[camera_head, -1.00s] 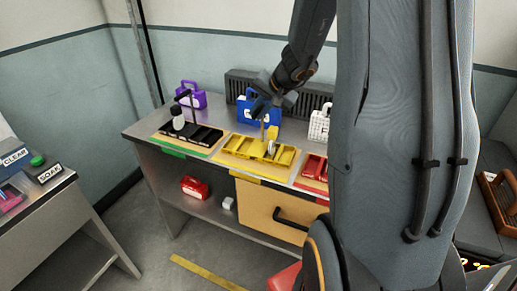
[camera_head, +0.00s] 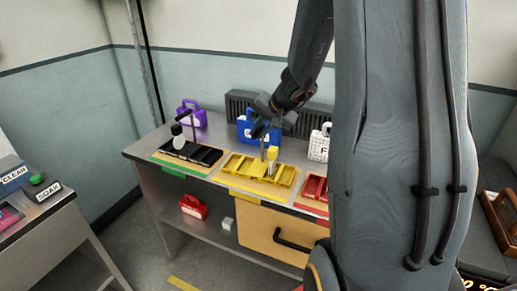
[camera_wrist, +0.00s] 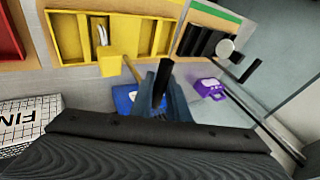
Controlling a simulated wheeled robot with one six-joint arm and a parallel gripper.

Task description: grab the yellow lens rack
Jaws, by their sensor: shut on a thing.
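The yellow lens rack (camera_head: 238,167) is a shallow tray with several slots, lying on a yellow-edged mat on the bench. It also shows at the top of the wrist view (camera_wrist: 69,37). A yellow block and a small silvery piece stand at it, and a thin tan post rises at its back edge. My gripper (camera_head: 262,131) is above that back edge, shut on the post's upper end. In the wrist view my blue-grey fingers (camera_wrist: 164,88) hide the exact contact. The rack appears to rest level on the mat.
A black rack (camera_head: 178,150) with an upright dark post is to the left, a red rack (camera_head: 314,188) to the right. Behind stand a purple case (camera_head: 192,115), a blue case (camera_head: 246,124) and a white case (camera_head: 319,148). A drawer (camera_head: 262,235) is below.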

